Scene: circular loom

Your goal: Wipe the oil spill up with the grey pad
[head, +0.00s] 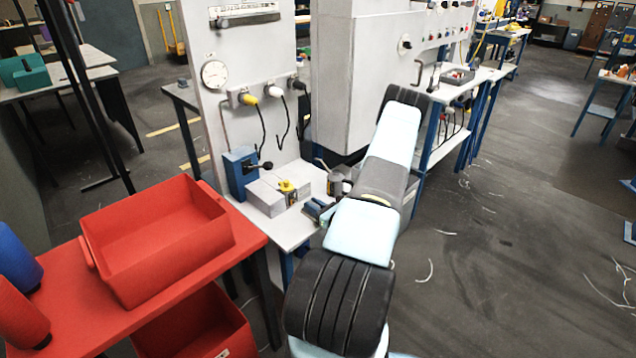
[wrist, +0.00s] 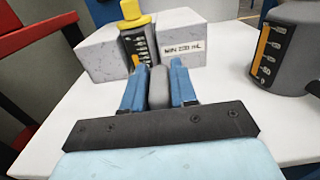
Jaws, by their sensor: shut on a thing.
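My gripper (head: 318,210) is low over the white bench top in the head view. In the wrist view its two blue fingers (wrist: 158,90) are shut on a narrow grey piece with a rounded top, which looks like the grey pad (wrist: 158,86). Most of the pad is hidden between the fingers and behind the dark gripper body. Just beyond the fingertips stands a dark grey bottle (wrist: 145,45) with a yellow cap, between pale blocks, one marked "MIN" and a volume in mL. I cannot make out any oil spill in either view.
A second grey container (wrist: 290,45) stands at the right of the white bench top (wrist: 225,105). A blue box (head: 241,172) is behind the blocks. A red bin (head: 155,240) sits on a red table at left. The machine's pale cabinet rises behind my arm.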

